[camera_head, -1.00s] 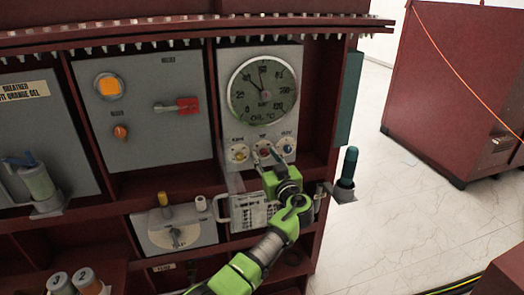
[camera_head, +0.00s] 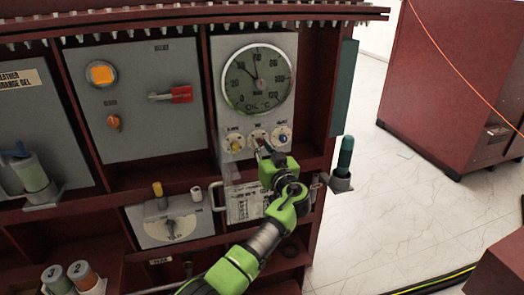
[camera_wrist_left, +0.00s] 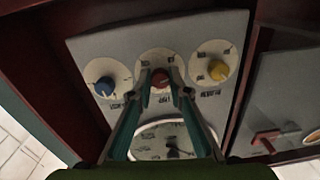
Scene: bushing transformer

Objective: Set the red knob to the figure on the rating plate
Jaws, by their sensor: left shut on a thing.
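The red knob (camera_wrist_left: 160,79) sits on the middle of three round dials below the oil temperature gauge (camera_head: 258,80). My left gripper (camera_wrist_left: 160,88) is shut on it, one finger on each side, in the left wrist view. In the head view the left gripper (camera_head: 261,146) reaches up to the same knob and mostly hides it. The rating plate (camera_head: 245,203) is on the panel below, partly covered by my left arm; its figures are too small to read. My right gripper is not in view.
A yellow knob (camera_head: 236,146) and a blue knob (camera_head: 283,139) flank the red one closely. A grey panel (camera_head: 140,100) with a red-handled lever (camera_head: 181,94) stands to the left. A green-topped post (camera_head: 345,160) stands at the right edge of the cabinet.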

